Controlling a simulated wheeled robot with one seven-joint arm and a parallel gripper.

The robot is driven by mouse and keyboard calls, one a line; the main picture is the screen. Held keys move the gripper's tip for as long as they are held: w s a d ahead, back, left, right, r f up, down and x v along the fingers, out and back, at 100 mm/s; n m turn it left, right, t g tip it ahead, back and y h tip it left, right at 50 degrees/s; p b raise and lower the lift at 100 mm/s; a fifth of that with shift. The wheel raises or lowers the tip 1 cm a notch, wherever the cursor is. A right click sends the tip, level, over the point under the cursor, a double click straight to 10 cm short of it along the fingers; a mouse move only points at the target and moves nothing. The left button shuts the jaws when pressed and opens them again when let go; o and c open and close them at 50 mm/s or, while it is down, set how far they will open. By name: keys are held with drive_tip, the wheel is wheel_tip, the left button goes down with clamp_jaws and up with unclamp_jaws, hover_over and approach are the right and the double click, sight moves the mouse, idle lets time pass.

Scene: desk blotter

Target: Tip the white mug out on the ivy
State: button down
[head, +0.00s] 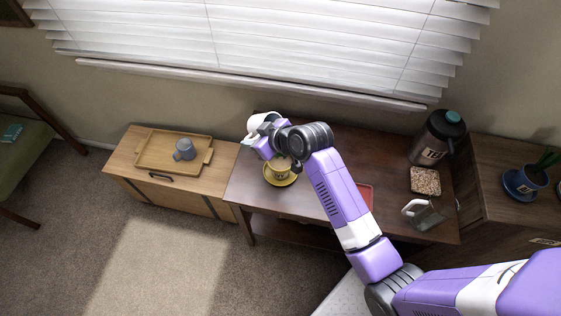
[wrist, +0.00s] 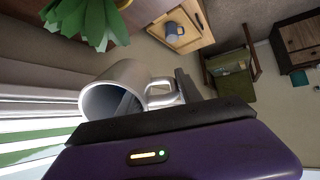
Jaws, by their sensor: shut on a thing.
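My gripper (head: 266,137) is shut on the white mug (head: 258,122), held above the dark desk near its back left corner. In the wrist view the mug (wrist: 120,92) shows its open mouth towards the lower left, with its handle at the jaws; it looks tilted. What is inside the mug cannot be made out. A yellow pot (head: 278,173) on a yellow saucer stands on the desk just below and right of the mug in the head view, partly hidden by my gripper. Green pointed leaves (wrist: 85,22) show in the wrist view, apart from the mug, beside a sliver of yellow.
A grey mug (head: 184,149) sits on a wooden tray (head: 150,160) on the low cabinet at left. At right stand a dark flask (head: 436,137), a pebble-filled dish (head: 425,181), a metal-and-white item (head: 423,213) and a blue pot plant (head: 527,181). Window blinds (head: 260,40) hang behind.

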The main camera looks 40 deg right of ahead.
drive_tip(key=shift+s+f+t+b, duration=0.1)
drive_tip(key=shift+f+t+b, duration=0.45)
drive_tip(key=shift+b, duration=1.75)
drive_tip(key=shift+f+t+b, duration=0.1)
drive_tip(key=shift+t+b, duration=0.75)
drive_tip(key=shift+b, duration=1.4)
drive_tip(key=shift+s+f+t+b, duration=0.1)
drive_tip(key=shift+f+t+b, duration=0.45)
drive_tip(key=shift+b, duration=1.75)
drive_tip(key=shift+s+r+t+y+b, duration=0.15)
drive_tip(key=shift+r+t+b, duration=0.35)
drive_tip(key=shift+b, duration=0.85)
drive_tip(key=shift+r+t+y+b, duration=0.15)
drive_tip(key=shift+t+b, duration=0.5)
drive_tip(key=shift+b, duration=0.7)
drive_tip(key=shift+s+f+t+b, duration=0.2)
drive_tip(key=shift+f+t+b, duration=0.35)
drive_tip(key=shift+b, duration=2.5)
